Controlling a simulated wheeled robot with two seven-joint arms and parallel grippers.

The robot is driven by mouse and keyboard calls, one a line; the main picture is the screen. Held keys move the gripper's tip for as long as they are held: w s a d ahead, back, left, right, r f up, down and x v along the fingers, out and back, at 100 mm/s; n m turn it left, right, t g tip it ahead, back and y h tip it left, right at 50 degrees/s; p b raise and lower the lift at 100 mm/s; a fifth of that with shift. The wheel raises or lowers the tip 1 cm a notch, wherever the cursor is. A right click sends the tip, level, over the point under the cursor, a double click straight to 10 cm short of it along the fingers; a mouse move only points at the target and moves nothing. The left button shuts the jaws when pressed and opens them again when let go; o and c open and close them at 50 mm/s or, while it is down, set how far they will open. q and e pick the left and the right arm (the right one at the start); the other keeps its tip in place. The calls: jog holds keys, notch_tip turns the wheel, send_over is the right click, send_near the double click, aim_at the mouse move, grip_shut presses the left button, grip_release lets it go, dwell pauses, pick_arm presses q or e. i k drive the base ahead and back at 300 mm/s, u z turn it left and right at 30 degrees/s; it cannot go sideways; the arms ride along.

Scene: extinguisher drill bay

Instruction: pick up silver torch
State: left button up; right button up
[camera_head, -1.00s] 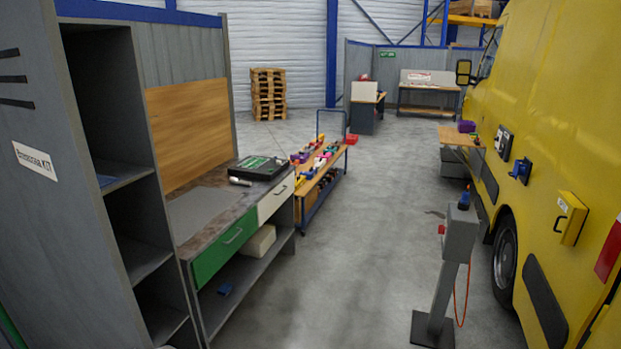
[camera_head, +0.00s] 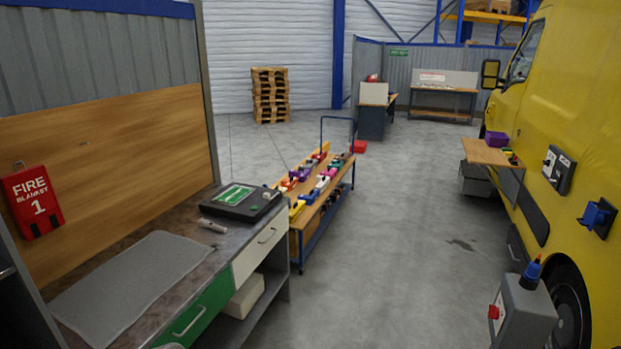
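A small silver cylinder that looks like the torch (camera_head: 213,226) lies on its side on the workbench top (camera_head: 180,260). It is just in front of a black case with a green label (camera_head: 241,200) and right of a grey mat (camera_head: 135,285). Nothing covers it. Neither of my grippers shows in the head view.
A green drawer (camera_head: 190,318) and a white drawer (camera_head: 258,252) front the bench. A red fire blanket box (camera_head: 33,202) hangs on its back panel. A loaded trolley (camera_head: 318,190) stands beyond.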

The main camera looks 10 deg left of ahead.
aim_at(202, 223)
jog(key=i, duration=3.1)
jog(key=u, duration=2.2)
